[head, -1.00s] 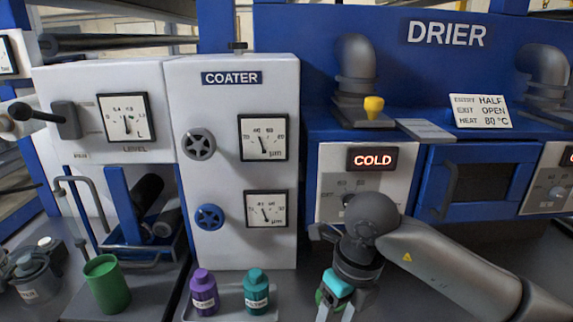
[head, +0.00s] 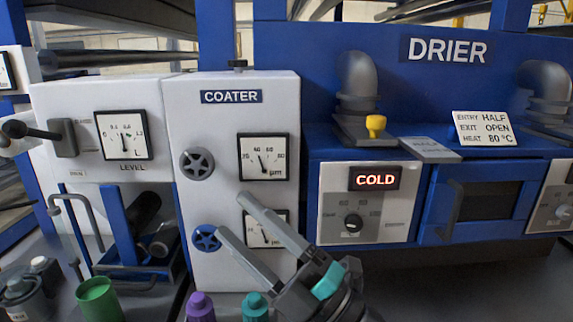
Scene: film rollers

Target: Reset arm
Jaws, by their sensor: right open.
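My right gripper (head: 242,217) is open and empty. Its two long grey fingers point up and left in front of the lower part of the white coater cabinet (head: 186,115). The fingers partly cover the lower gauge (head: 252,236) and lie to the right of the blue handwheel (head: 206,238). I cannot tell whether they touch the cabinet. A teal part shows at the gripper's base, and the rest of the arm runs out at the bottom edge. My left gripper is not in view.
A purple bottle (head: 199,307) and a teal bottle (head: 255,308) stand below the coater, cut by the bottom edge. A green cup (head: 99,299) is at lower left. The drier (head: 330,60) with its COLD display (head: 377,178) and dial (head: 353,224) stands at right, its yellow knob (head: 375,125) above.

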